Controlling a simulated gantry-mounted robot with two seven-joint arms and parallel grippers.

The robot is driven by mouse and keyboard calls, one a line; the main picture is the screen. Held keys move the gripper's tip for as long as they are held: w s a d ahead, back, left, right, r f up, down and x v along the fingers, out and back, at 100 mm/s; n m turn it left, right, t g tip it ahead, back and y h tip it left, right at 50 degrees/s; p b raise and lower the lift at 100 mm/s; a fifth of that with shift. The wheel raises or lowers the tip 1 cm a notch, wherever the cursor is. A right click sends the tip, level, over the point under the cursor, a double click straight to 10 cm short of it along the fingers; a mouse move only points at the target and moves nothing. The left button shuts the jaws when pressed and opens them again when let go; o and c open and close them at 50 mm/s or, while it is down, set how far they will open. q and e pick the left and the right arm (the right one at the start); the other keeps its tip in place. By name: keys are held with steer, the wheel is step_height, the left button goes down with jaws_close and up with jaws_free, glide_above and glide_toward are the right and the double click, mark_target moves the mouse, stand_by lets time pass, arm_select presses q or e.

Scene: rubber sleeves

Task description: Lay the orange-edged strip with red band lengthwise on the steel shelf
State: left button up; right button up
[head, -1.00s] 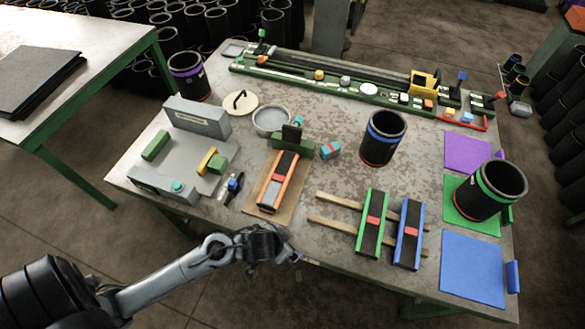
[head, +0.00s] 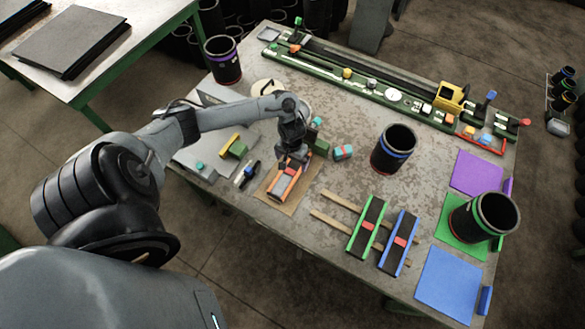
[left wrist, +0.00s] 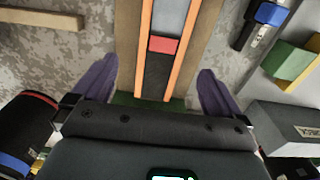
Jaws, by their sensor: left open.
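The orange-edged strip (head: 283,186) lies on a brown board (head: 267,192) at the table's near left-middle. It has a dark section, a grey section and a red band across it. My left gripper (head: 291,160) is over its far end and hides part of it. In the left wrist view the strip (left wrist: 180,70) and its red band (left wrist: 163,44) run between the two purple fingers of my open left gripper (left wrist: 157,66), with a gap on each side. My right gripper is not in view. I cannot tell which surface is the steel shelf.
A green-edged strip (head: 367,227) and a blue-edged strip (head: 399,243) lie on wooden slats to the right. A blue-banded black sleeve (head: 391,150) stands behind them. A grey table (head: 109,14) with dark sheets is at the upper left.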

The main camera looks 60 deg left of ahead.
mark_target(290, 171)
arm_select(q)
steer(key=shift+f, duration=1.45)
steer(key=f, duration=0.2)
steer(key=f+b, duration=0.1)
steer(key=f, duration=0.1)
steer(key=shift+s, duration=0.4)
steer(key=shift+f, duration=0.45)
steer(key=shift+c, duration=0.2)
steer(key=c, duration=1.1)
steer(key=shift+r, duration=0.1)
steer(key=shift+c, duration=0.2)
